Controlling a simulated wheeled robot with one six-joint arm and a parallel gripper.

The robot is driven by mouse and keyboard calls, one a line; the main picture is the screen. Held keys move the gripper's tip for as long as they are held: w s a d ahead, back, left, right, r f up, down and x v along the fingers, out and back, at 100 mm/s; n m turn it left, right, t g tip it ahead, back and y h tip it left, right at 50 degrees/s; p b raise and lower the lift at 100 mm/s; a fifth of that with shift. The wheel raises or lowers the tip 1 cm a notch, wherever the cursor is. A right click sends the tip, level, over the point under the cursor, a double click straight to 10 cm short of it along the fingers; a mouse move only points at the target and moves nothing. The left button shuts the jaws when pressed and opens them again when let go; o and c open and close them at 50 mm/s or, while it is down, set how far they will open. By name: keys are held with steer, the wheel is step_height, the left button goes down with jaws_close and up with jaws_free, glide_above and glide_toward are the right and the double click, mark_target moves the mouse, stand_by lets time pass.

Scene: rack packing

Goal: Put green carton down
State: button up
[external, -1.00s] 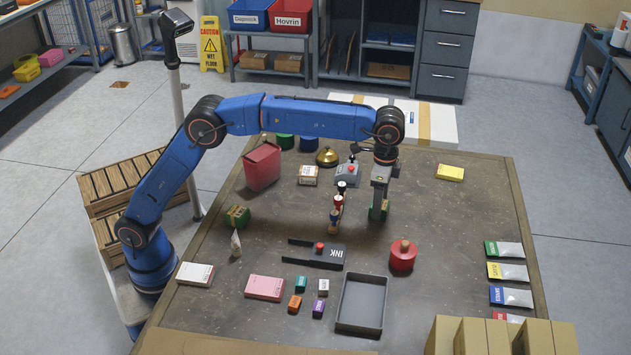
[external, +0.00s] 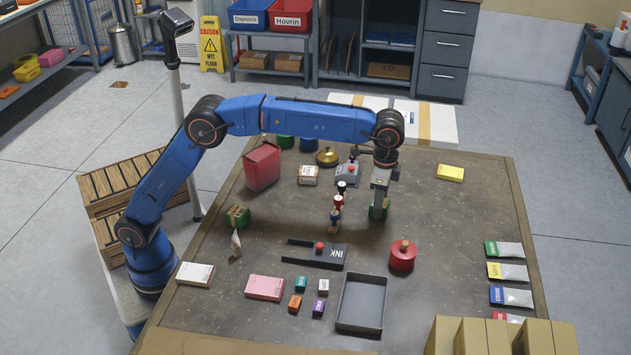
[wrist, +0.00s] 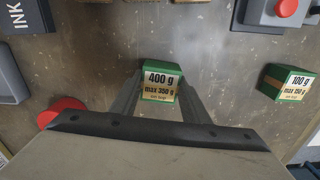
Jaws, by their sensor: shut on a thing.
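My gripper (external: 379,205) points straight down over the middle right of the table. It is shut on a green carton (external: 376,213), mostly covered by the fingers in the external view. In the wrist view the green carton (wrist: 160,85) sits between the two fingers, with a label reading 400 g, max 350 g. It is at or very near the table surface; I cannot tell whether it touches. A second green carton (wrist: 289,83), labelled 100 g, stands apart on the right in the wrist view.
Small stacked stampers (external: 337,210) stand just left of my gripper. A red round pot (external: 402,256) is in front, near a grey tray (external: 361,303).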

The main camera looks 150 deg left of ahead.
step_height(320, 180, up, 8)
steer(key=shift+r, duration=0.1)
steer(key=shift+s+d+r, duration=0.1)
steer(key=shift+d+r, duration=0.05)
steer(key=shift+r, duration=0.45)
steer(key=shift+n, duration=0.3)
steer(key=s+d, duration=0.2)
steer(key=d, duration=0.1)
steer(key=s+d+r, duration=0.1)
steer(key=s+d, duration=0.1)
steer(key=d, duration=0.1)
steer(key=s+d+r, duration=0.1)
steer(key=s+d, duration=0.1)
steer(key=d, duration=0.1)
steer(key=shift+s+d+r, duration=0.1)
steer(key=shift+s+d, duration=0.05)
steer(key=shift+s, duration=0.15)
glide_above(291, 210)
steer(key=f, duration=0.2)
steer(key=shift+n, duration=0.4)
steer(key=shift+f, duration=5)
steer(key=shift+f, duration=0.1)
steer(key=o, duration=1.4)
